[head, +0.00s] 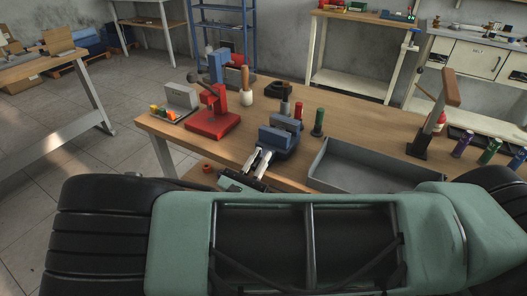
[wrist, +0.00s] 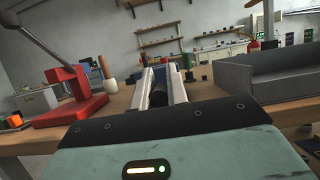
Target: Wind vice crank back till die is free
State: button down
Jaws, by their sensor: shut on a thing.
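The blue vice (head: 278,138) stands at the near edge of the wooden table, and part of its blue body shows behind my fingers in the wrist view (wrist: 173,72). My gripper (head: 264,155) reaches to its near side. In the wrist view my gripper (wrist: 162,80) has its two pale fingers on either side of a dark round part, the crank's grip (wrist: 158,98), and is shut on it. The rest of the crank is hidden by the fingers. I cannot make out the die between the vice jaws.
A red lever press (head: 212,118) stands left of the vice. A grey open tray (head: 350,168) lies close on its right. Green (head: 318,122) and red cylinders stand right of and behind the vice. Another lever tool (head: 430,130) stands farther right. Bare tabletop lies beyond the tray.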

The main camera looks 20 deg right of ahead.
jog(key=shift+w+a+f+n+t+y+p, duration=0.1)
jog(key=shift+w+a+n+t+y+p, duration=0.7)
jog(key=shift+n, duration=1.4)
jog(key=shift+w+a+f+n+t+y+p, duration=0.1)
jog(key=shift+w+n+t+y+p, duration=0.25)
jog(key=shift+n+y+p, duration=1.35)
jog(key=shift+w+a+f+n+t+y+p, duration=0.1)
jog(key=shift+w+a+n+t+y+p, duration=0.45)
jog(key=shift+n, duration=2.15)
jog(key=shift+s+d+h, duration=0.1)
jog(key=shift+d+h, duration=0.05)
jog(key=shift+h, duration=0.1)
jog(key=c, duration=1.4)
grip_release()
jog(key=b+v, duration=0.3)
jog(key=v, duration=1.4)
jog(key=shift+s+f+b, duration=0.1)
jog(key=shift+s+b, duration=0.05)
jog(key=shift+b, duration=0.25)
